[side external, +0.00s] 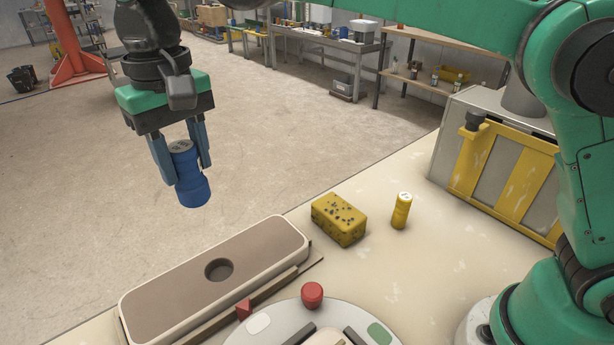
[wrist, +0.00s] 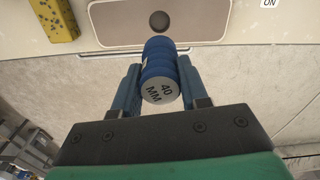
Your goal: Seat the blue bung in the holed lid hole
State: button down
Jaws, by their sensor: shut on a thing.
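My gripper (side external: 180,158) is shut on the blue bung (side external: 190,186), a ribbed blue cylinder with a pale end face. The bung hangs tilted in the air, up and left of the holed lid (side external: 165,290) in the side view. The lid is a long brown-topped block with a pale rim, and its round dark hole (side external: 218,270) is empty. In the wrist view the bung (wrist: 158,66) sits between both fingers, its end marked "40 MM". The lid (wrist: 115,22) and its hole (wrist: 159,21) show just beyond it, the bung and hole apart.
A yellow speckled sponge-like block (side external: 339,219) and a yellow cylinder (side external: 401,211) stand on the table right of the lid. A round carousel (side external: 262,335) with a red knob (side external: 312,294) lies in front. A grey and yellow box (side external: 497,165) stands at the right.

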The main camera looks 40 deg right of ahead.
notch_tip(320, 180, down, 15)
jog(key=shift+f, duration=0.15)
jog(key=shift+f, duration=0.1)
dwell(0.3)
jog(key=shift+c, duration=2.3)
grip_release()
